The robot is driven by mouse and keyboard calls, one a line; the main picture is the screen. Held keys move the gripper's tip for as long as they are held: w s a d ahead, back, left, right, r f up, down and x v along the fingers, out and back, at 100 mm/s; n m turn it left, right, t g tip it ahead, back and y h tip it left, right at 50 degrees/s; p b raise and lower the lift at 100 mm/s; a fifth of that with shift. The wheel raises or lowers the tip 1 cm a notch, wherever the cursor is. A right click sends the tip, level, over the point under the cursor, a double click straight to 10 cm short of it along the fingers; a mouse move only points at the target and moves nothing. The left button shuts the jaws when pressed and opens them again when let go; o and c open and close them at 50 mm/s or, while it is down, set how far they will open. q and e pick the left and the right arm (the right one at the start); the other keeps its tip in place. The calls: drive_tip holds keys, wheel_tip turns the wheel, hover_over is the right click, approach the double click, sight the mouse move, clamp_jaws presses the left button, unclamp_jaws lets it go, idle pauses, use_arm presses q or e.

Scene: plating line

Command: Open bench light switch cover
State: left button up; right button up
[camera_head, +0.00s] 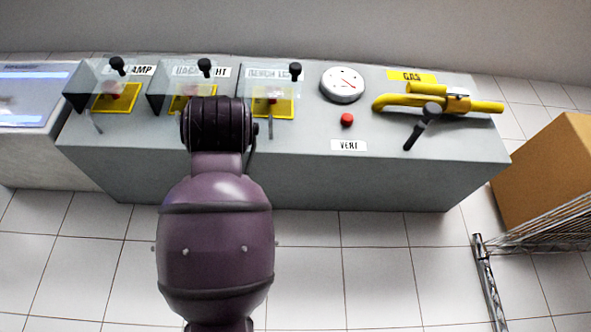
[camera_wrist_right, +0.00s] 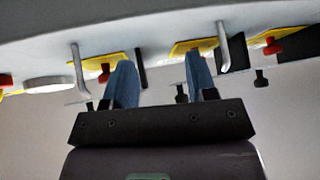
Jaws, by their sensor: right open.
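I cannot tell how far the cover is raised. A thin grey metal lever (camera_head: 270,127) stands in front. My right arm reaches up from the bottom; its wrist hides its fingers in the head view. In the right wrist view the right gripper (camera_wrist_right: 159,58) is open and empty, its two blue fingers apart close to the console. The bench plate (camera_wrist_right: 92,68) shows by the left finger. My left gripper is out of view.
Two similar covered switches stand left on the grey console (camera_head: 320,165); my wrist partly blocks the middle plate (camera_head: 178,105). Right are a white gauge (camera_head: 342,84), a red button (camera_head: 347,120) and a yellow gas pipe (camera_head: 395,100). A cardboard box (camera_head: 550,170) and wire rack (camera_head: 545,235) stand right.

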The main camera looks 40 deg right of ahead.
drive_tip(key=s+d+r+m+g+h, duration=0.2)
drive_tip(key=s+r+m+g+h, duration=0.3)
drive_tip(key=s, duration=0.6)
drive_tip(key=y, duration=0.1)
approach(296, 67)
drive_tip(key=shift+m, duration=0.4)
drive_tip(key=p+x, duration=0.3)
drive_tip(key=x, duration=0.5)
drive_tip(key=shift+w+d+r, duration=0.15)
drive_tip(key=shift+w, duration=0.15)
drive_tip(key=shift+w+d+r, duration=0.15)
drive_tip(key=shift+w+d, duration=0.2)
drive_tip(key=shift+w, duration=0.15)
clamp_jaws()
